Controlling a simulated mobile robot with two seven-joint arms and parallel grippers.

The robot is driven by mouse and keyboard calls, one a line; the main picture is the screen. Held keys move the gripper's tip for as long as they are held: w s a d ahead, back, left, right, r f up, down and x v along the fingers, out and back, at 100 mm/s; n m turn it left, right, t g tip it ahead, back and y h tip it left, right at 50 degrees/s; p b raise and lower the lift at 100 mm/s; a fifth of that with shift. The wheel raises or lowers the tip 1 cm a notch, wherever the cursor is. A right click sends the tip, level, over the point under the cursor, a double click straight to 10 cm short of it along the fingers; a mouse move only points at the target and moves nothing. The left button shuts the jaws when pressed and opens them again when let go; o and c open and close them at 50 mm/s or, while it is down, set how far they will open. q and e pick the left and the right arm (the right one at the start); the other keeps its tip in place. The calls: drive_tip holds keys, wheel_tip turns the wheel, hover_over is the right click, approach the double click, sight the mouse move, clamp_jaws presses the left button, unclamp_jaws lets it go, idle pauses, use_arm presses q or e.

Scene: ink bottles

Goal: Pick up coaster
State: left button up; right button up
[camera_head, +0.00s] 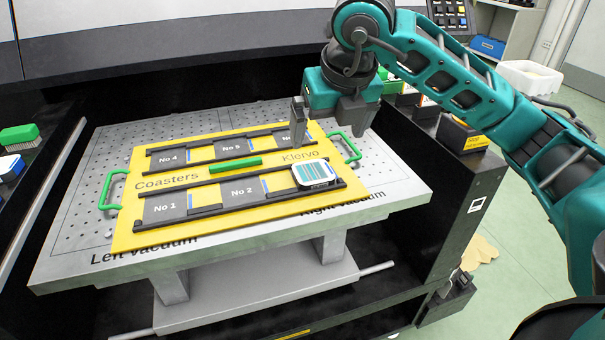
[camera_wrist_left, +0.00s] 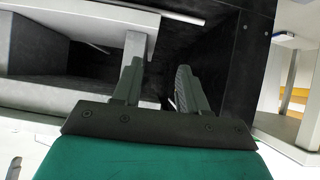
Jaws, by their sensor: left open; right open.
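A white-edged coaster (camera_head: 316,175) with teal stripes lies in the right end of the front rail on the yellow Coasters board (camera_head: 128,222). My right gripper (camera_head: 327,138) is open and empty, pointing down above the back right part of the board, behind the coaster and apart from it. It partly hides the back row's right slot. My left gripper (camera_wrist_left: 158,85) shows only in the left wrist view, open, with nothing between its fingers. The coaster is not seen in that view.
The board has grey slots marked No 1 (camera_head: 165,208), No 2 (camera_head: 241,191), No 4 (camera_head: 167,158) and No 5 (camera_head: 233,147), and a green handle (camera_head: 353,148) on the right. It lies on a perforated grey table (camera_head: 385,185). Black walls flank the table.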

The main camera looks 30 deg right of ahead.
approach(314, 174)
drive_tip(key=x, duration=0.2)
drive_tip(key=shift+w+d+f+b, duration=0.15)
drive_tip(key=shift+d+f+b, duration=0.15)
drive_tip(key=shift+b, duration=0.05)
drive_tip(key=x, duration=0.5)
drive_tip(key=shift+a+f+b, duration=0.15)
drive_tip(key=shift+a+b, duration=0.05)
drive_tip(key=shift+b, duration=0.1)
drive_tip(key=c, duration=1)
drive_tip(key=shift+c, duration=0.5)
drive_tip(key=shift+r, duration=0.2)
